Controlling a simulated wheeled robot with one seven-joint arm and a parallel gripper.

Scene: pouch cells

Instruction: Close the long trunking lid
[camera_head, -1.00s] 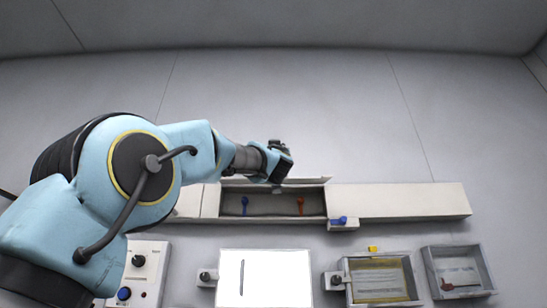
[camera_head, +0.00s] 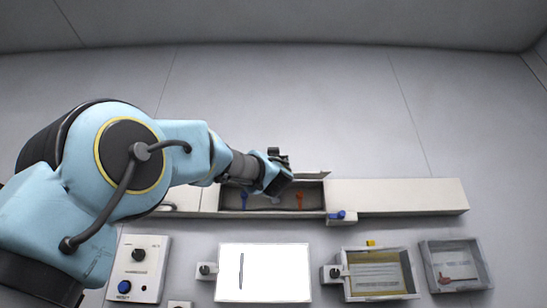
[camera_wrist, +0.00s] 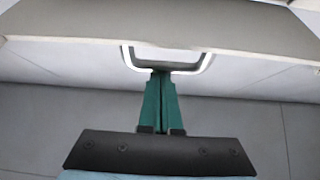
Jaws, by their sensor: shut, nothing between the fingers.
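The long off-white trunking (camera_head: 400,196) runs along the wall, with an open section in its middle. The trunking lid (camera_head: 312,175) stands raised at the upper edge of that section, partly hidden behind my gripper (camera_head: 275,189). In the wrist view the lid is a wide beige panel (camera_wrist: 75,28) with a white U-shaped handle (camera_wrist: 203,62). My gripper's green fingers (camera_wrist: 160,76) are together and empty. Their tips overlap the middle of the handle's lower bar; I cannot tell whether they touch it.
A blue lever (camera_head: 244,200) and an orange-red lever (camera_head: 299,200) show inside the open section. A small ledge with a blue piece (camera_head: 338,215) juts out below its right end. Below are a control box (camera_head: 139,268), a white panel (camera_head: 283,275) and two trays (camera_head: 350,288) (camera_head: 433,278).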

